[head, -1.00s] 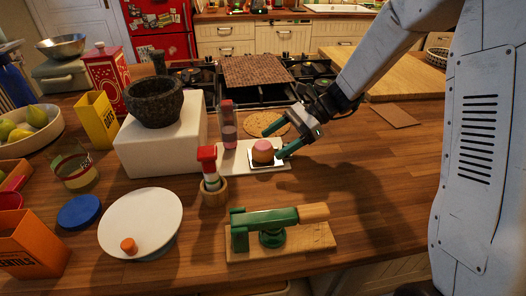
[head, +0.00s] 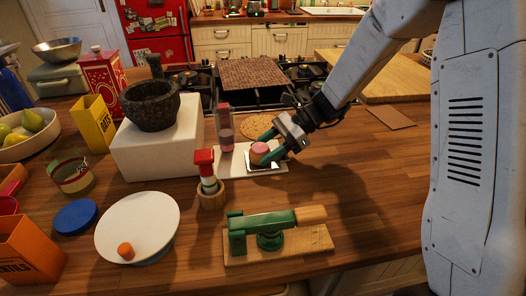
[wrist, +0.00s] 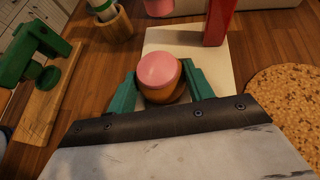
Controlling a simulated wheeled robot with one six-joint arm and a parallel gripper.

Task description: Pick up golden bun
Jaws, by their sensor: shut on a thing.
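In the wrist view the bun (wrist: 160,74) is between the two green fingers of my gripper (wrist: 158,88). In the head view my gripper (head: 266,146) reaches down from the right with its fingers around the bun. The gripper is shut on the bun. The bun's lower part is partly hidden by the fingers, and I cannot tell whether it is lifted.
A green press (head: 270,232) lies in front. A stone mortar (head: 150,105) stands on a white block. The counter on the right is mostly clear.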

